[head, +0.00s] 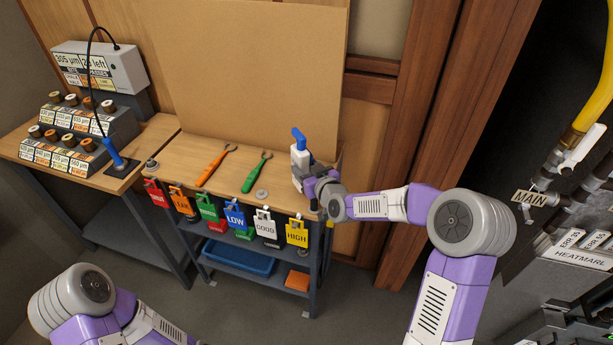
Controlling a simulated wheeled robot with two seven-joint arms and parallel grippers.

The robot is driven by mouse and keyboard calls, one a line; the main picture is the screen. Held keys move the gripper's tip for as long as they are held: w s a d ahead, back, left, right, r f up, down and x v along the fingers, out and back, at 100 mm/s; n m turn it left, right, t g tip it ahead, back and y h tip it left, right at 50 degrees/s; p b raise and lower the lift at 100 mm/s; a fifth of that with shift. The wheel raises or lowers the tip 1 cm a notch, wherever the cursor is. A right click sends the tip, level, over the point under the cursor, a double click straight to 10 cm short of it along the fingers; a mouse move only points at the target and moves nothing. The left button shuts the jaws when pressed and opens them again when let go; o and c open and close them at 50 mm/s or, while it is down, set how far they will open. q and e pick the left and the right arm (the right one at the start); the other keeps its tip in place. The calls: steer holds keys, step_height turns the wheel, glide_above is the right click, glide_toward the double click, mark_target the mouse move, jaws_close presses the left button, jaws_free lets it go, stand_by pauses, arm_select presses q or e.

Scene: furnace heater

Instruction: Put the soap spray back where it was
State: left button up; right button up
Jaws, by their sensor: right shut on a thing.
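The soap spray (300,154) is a white bottle with a blue spray head, upright at the right end of the wooden workbench. My right gripper (304,181) is shut on its lower part. The gripper hides the bottle's base, so I cannot tell whether it touches the bench top. My left arm shows at the bottom left, but its gripper is out of view.
An orange tool (214,167) and a green tool (256,173) lie on the bench, with a small grey disc (262,194) near them. Coloured tags, such as the blue one (235,217), hang along the front edge. Pipes with a MAIN label (529,198) stand at right.

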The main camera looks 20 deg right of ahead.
steer(key=shift+f, duration=1)
steer(key=shift+f+b, duration=0.2)
steer(key=shift+b, duration=0.15)
steer(key=o, duration=0.6)
steer(key=shift+r, duration=0.1)
